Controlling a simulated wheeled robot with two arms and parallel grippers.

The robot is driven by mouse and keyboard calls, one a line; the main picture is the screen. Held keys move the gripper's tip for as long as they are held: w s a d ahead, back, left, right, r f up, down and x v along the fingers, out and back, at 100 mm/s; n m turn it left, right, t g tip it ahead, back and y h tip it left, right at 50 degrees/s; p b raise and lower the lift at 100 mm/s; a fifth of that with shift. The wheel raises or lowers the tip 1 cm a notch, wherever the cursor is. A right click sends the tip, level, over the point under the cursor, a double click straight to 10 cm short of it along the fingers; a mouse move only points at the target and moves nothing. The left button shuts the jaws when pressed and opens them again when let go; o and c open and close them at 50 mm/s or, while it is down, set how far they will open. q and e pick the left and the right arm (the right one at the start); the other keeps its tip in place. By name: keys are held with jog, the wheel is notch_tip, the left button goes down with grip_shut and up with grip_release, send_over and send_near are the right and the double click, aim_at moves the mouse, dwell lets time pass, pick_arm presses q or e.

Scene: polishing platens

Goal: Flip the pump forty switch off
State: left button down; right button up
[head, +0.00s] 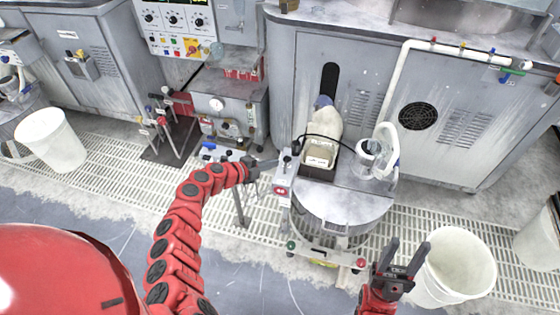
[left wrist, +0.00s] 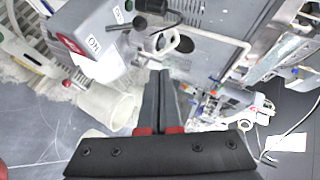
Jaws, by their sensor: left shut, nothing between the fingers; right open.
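A small pale switch box (head: 283,170) with a red labelled part stands at the left edge of the round grey drum in the head view. What looks like the same box (left wrist: 88,42) shows at the upper left of the left wrist view, with a red face and a white label. The lettering and the switch position are too small to tell. My left gripper (head: 268,163) is shut and empty, just left of the box in the head view; its fingers (left wrist: 160,78) point past the box in the wrist view. My right gripper (head: 409,244) is open and empty, right of the drum.
A white bucket (head: 455,265) stands beside my right gripper. A control panel (head: 178,25) and grey cabinets line the back.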

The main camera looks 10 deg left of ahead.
pick_arm(q)
jog(key=v, duration=0.3)
jog(key=r+v, duration=0.1)
jog(key=v, duration=0.1)
jog(key=shift+a+r, duration=0.1)
jog(key=shift+a, duration=0.1)
dwell(0.3)
